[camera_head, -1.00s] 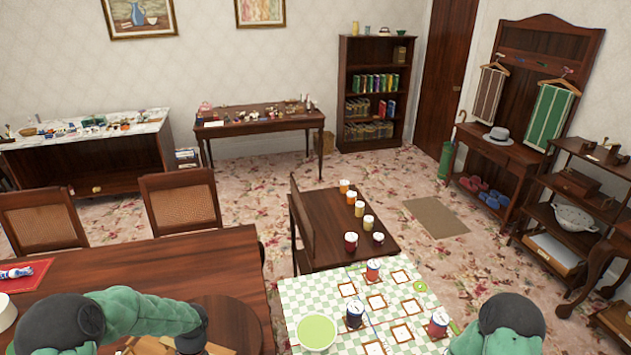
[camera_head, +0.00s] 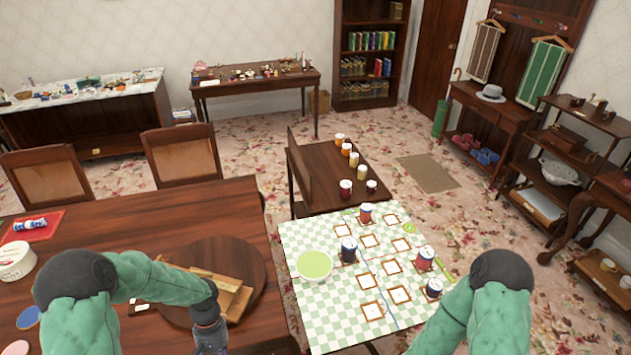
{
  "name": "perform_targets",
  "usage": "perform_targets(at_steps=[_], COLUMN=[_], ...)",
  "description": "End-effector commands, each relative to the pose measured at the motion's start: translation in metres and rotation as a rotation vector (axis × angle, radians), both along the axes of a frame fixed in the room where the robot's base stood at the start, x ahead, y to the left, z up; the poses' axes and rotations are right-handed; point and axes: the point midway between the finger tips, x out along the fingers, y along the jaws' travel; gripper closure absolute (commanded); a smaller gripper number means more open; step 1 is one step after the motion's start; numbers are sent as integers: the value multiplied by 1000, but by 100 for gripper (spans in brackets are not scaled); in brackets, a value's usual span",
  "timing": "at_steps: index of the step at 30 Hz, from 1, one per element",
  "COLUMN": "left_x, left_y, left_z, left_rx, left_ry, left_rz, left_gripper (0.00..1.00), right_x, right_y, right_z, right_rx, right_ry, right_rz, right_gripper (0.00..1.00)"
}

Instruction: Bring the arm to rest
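My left arm (camera_head: 150,275) in a green sleeve reaches in from the left and bends down over the dining table. My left gripper (camera_head: 212,342) is at the bottom edge, partly cut off, just in front of a round wooden board; whether its fingers are open is unclear. My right arm (camera_head: 455,318) bends at a dark elbow and runs down and left past the checkered table's right edge. My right gripper is below the frame.
The green-checkered table (camera_head: 300,240) holds a green bowl (camera_head: 314,265), square frames and several jars, one dark jar (camera_head: 433,288) close to my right arm. The round board (camera_head: 250,258) carries a wooden tray (camera_head: 222,290). A white tub (camera_head: 17,262) stands left.

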Motion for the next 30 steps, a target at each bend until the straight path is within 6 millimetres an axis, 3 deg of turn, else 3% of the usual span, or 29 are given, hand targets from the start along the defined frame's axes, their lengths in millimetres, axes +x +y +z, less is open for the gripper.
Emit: perform_targets(at_steps=[10,15,18,22,30], left_x=[-17,-37,-49,-63,-74], left_y=[-84,-138,-158,-171,-175], left_z=[-61,-98,-114,-128,-136], left_rx=[-203,-299,-319,-312,-285], left_ry=[-116,-220,-283,-347,-404], left_rz=[-29,-20,-12,-6,-10], left_gripper=[53,53,53,53,53], right_x=[-1,-1,-1,-1,-1], right_y=[0,0,0,0,0], right_z=[-12,-21,-26,-30,-33], right_rx=[0,0,0,0,0], right_ry=[1,1,1,1,1], right_rz=[0,0,0,0,0], right_gripper=[56,56,56,56,56])
